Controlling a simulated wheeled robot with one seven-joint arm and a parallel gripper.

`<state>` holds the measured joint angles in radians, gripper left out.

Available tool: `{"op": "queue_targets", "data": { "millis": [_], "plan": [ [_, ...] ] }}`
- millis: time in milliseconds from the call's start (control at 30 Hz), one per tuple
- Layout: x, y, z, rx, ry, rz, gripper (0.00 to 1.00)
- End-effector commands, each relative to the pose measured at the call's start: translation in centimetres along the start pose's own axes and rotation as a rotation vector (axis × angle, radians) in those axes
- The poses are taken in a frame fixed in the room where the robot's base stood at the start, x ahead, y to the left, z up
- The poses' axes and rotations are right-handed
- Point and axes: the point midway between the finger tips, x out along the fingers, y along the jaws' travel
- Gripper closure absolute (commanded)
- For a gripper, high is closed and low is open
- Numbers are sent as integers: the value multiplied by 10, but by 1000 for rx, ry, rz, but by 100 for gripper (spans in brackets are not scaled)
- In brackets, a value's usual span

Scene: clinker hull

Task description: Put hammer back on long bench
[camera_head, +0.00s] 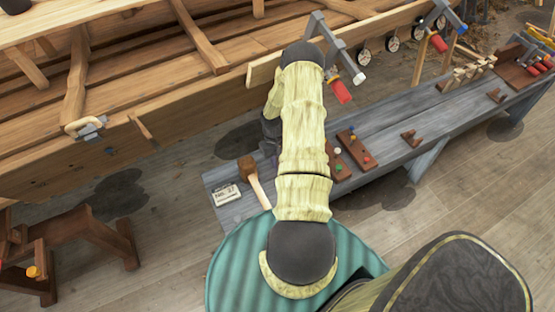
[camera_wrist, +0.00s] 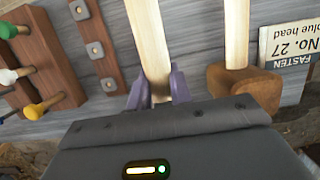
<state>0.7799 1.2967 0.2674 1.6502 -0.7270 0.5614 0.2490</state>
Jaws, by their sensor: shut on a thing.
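My gripper (camera_wrist: 158,88) has purple fingers shut on a pale wooden handle, the hammer (camera_wrist: 147,35), in the wrist view. Its head is hidden behind the gripper body. The long bench (camera_head: 435,113) is grey planked wood and runs from lower middle to upper right; its grey top (camera_wrist: 198,35) lies behind the handle in the wrist view. I cannot tell whether the hammer touches it. In the head view my arm hides most of the gripper and the held hammer.
A wooden mallet (camera_head: 247,168) lies on the bench's near end beside a label card (camera_head: 226,195); the mallet head (camera_wrist: 246,88) is just right of my gripper. Brown racks with coloured pegs (camera_head: 356,149) stand on the other side. The boat hull (camera_head: 190,107) runs alongside the bench.

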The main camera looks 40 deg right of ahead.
Motion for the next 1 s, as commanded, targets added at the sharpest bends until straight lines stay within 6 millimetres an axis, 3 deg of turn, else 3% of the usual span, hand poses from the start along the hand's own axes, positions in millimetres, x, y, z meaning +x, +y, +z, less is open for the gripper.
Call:
{"op": "queue_targets", "data": {
  "millis": [33,400,1000],
  "plan": [
    [10,0,-3,2,1,0,100],
    [46,-2,-13,-3,0,2,100],
    [52,-1,-14,-2,1,1,100]
  ]
}}
